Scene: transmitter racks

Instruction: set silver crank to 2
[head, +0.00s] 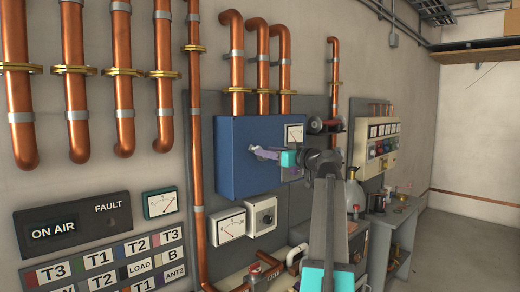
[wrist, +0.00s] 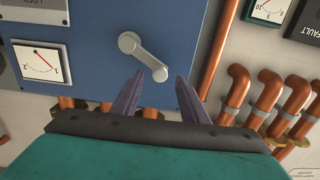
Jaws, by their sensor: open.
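The silver crank (wrist: 143,56) is on the front of a blue cabinet (wrist: 95,30) in the wrist view. Its round hub is at upper left and its arm slants down to the right, to a rounded end. My gripper (wrist: 161,76) is open, with one purple finger on each side of that end in the picture. I cannot tell whether either finger touches it. In the head view my gripper (head: 257,151) is at the front of the blue cabinet (head: 232,170) and largely hides the crank. No position numbers show around the crank.
A white meter with a red needle (wrist: 40,62) is beside the crank on the cabinet. Copper pipes (wrist: 238,85) run close to the cabinet. A white meter (head: 228,225) and a knob box (head: 262,216) are below it.

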